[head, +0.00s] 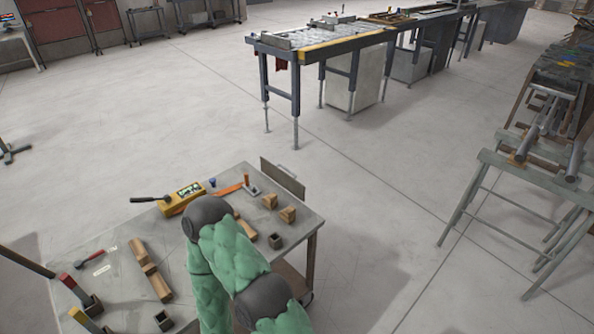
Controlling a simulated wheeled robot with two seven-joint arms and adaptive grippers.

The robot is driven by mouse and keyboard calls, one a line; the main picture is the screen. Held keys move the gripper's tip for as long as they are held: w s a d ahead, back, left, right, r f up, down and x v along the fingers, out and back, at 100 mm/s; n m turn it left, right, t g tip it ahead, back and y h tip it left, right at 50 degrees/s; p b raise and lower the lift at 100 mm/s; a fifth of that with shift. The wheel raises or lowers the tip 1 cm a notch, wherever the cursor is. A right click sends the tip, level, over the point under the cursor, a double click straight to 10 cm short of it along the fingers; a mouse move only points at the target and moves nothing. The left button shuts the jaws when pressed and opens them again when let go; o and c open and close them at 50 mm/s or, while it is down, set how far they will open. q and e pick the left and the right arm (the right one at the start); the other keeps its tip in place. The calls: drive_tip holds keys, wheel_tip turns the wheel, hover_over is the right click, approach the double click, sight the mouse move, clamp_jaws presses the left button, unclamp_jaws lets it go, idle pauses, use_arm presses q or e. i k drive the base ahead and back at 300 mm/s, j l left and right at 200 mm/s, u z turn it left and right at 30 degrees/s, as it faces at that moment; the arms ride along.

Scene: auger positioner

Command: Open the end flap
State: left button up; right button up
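A flat grey panel (283,180) with a small handle on its top edge is at the far right end of the grey work table (308,222). It looks like the end flap. I cannot tell whether it stands up from the table edge or hangs beside it. One of my arms, in a green padded cover with dark round joints, reaches over the table from the bottom of the head view and hides part of the table top. Neither gripper's fingers show.
A long roller bench (330,40) stands beyond. A metal trestle (530,180) stands at right. The floor between is clear.

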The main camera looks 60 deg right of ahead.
sight(298, 189)
drive_tip(key=k+l, duration=0.1)
drive_tip(key=l, duration=0.45)
drive_tip(key=k+l, duration=0.1)
drive_tip(key=l, duration=0.45)
drive_tip(key=k+l, duration=0.1)
drive_tip(key=l, duration=0.45)
drive_tip(key=k+l, duration=0.1)
drive_tip(key=l, duration=0.45)
drive_tip(key=k+l, duration=0.1)
drive_tip(key=l, duration=0.45)
drive_tip(key=k+l, duration=0.1)
drive_tip(key=l, duration=0.45)
drive_tip(key=k+l, duration=0.1)
drive_tip(key=l, duration=0.45)
drive_tip(key=k+l, duration=0.1)
drive_tip(key=l, duration=0.45)
